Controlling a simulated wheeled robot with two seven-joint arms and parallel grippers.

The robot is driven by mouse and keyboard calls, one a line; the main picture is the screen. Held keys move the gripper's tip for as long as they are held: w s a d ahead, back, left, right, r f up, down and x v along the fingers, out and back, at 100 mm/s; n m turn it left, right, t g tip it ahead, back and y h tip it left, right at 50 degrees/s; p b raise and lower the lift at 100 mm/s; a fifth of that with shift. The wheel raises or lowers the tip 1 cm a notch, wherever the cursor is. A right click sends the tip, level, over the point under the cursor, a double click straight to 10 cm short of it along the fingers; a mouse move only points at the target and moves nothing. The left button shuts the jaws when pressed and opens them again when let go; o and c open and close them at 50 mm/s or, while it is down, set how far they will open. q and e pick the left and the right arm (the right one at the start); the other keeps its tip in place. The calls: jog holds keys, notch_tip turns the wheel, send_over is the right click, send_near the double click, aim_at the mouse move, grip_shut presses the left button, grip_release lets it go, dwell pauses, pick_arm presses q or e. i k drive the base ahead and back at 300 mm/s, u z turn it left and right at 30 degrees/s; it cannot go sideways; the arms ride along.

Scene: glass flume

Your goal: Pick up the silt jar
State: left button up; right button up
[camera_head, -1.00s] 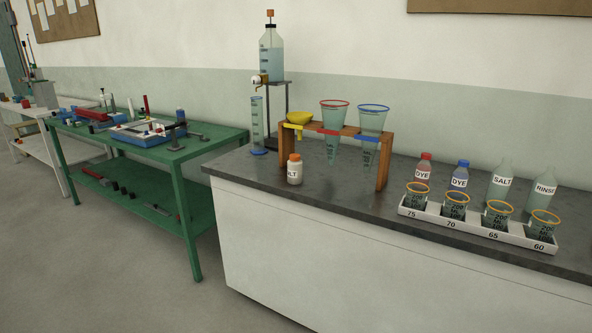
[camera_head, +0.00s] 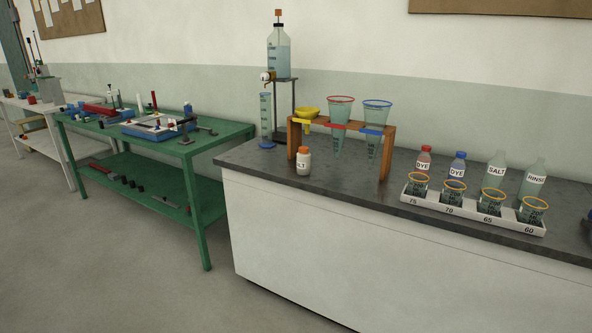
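The silt jar (camera_head: 303,162) is a small white jar with an orange cap. It stands upright on the dark bench top (camera_head: 262,165), in front of the left end of a wooden rack. Its label is turned partly away, and only "LT" reads clearly. Neither of my grippers shows in the head view.
The wooden rack (camera_head: 388,150) holds a yellow funnel (camera_head: 307,113), a red-rimmed cone (camera_head: 339,120) and a blue-rimmed cone (camera_head: 376,120). A measuring cylinder (camera_head: 266,118) stands behind left. A white tray (camera_head: 470,216) of beakers and several bottles stand right. A green table (camera_head: 225,137) is left.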

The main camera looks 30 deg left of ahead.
aim_at(303, 160)
jog(key=u, duration=1.95)
jog(key=i, duration=1.3)
jog(key=u, duration=0.4)
